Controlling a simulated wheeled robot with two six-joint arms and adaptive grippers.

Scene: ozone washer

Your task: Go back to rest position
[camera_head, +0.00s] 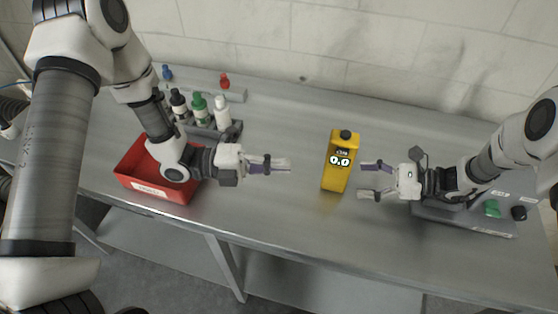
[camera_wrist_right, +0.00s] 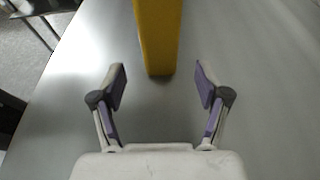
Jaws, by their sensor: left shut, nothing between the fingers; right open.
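My left gripper (camera_head: 288,164) is shut and empty. It hangs over the metal table, between the red bin and the yellow device. My right gripper (camera_head: 366,180) is open, just to the right of the yellow device (camera_head: 338,172). The device stands upright with a black cap and a display reading 0.0. In the right wrist view, my open right gripper (camera_wrist_right: 160,84) has its two purple-padded fingers spread apart. The lower part of the yellow device (camera_wrist_right: 158,38) is ahead of them, with nothing between the pads.
A red bin (camera_head: 122,180) sits at the table's left front, partly under my left arm. Several bottles (camera_head: 222,113) stand in a grey rack behind it. Small red and blue bottles are further back. A grey tray (camera_head: 470,222) with a green item (camera_head: 492,208) lies under my right arm.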

